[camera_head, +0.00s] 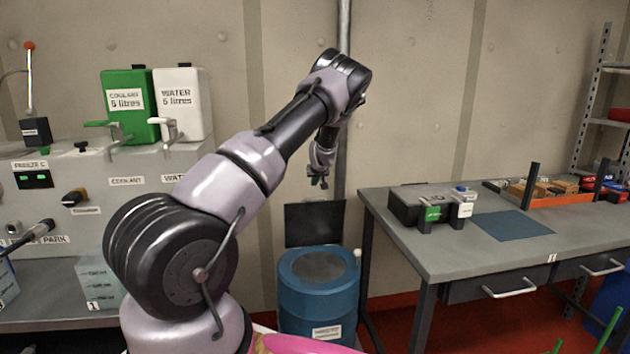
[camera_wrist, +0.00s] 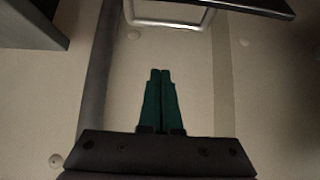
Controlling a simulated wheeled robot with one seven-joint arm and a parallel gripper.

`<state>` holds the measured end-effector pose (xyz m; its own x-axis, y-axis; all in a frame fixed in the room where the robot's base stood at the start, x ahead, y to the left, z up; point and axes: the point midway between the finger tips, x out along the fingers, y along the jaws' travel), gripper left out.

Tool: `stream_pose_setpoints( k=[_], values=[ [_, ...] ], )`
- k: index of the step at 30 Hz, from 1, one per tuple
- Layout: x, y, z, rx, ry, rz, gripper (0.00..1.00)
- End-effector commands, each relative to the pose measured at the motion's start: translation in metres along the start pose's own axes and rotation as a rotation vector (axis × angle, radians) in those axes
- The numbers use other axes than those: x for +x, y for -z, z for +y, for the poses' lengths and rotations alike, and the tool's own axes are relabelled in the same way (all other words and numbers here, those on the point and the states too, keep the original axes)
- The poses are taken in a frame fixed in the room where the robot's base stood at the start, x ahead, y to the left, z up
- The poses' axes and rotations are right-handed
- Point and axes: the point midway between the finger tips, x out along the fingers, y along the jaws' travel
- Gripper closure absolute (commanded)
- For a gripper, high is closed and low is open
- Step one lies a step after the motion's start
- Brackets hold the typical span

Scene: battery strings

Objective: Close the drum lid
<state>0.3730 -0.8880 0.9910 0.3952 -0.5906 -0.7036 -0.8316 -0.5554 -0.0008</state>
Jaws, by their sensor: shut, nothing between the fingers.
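The blue drum (camera_head: 318,303) stands on the floor against the wall, left of the workbench. A grey disc shows at its top, inside a blue rim. A dark flat panel (camera_head: 315,224) stands upright just behind and above the drum; it looks like the raised lid, but I cannot tell for sure. My gripper (camera_head: 319,184) hangs above this panel, apart from it. In the wrist view its green fingers (camera_wrist: 161,100) are together with nothing between them. A bent metal bar (camera_wrist: 165,18) lies beyond the fingertips there; I cannot tell what it belongs to.
The workbench (camera_head: 430,238) stands right of the drum, with a dark case (camera_head: 415,203) near its left edge. A vertical pipe (camera_head: 344,185) runs up the wall behind the drum. A counter with green (camera_head: 128,100) and white (camera_head: 183,100) canisters is at the left.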

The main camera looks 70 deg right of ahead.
Motion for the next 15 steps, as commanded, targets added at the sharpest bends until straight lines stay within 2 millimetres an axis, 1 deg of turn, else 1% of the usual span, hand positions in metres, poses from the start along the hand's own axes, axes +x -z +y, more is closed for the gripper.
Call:
stream_pose_setpoints(
  k=[1, 3, 8, 12, 15],
  values=[
    [0.011, 0.0, 0.0, 0.0, 0.001, 0.0, 1.0],
    [0.023, 0.0, -0.001, 0.0, 0.001, 0.0, 1.0],
    [0.047, -0.001, -0.001, 0.0, 0.001, -0.001, 1.0],
    [0.038, -0.018, 0.001, -0.001, -0.001, -0.001, 1.0],
    [0.035, -0.027, 0.0, -0.001, 0.0, 0.0, 1.0]
  ],
)
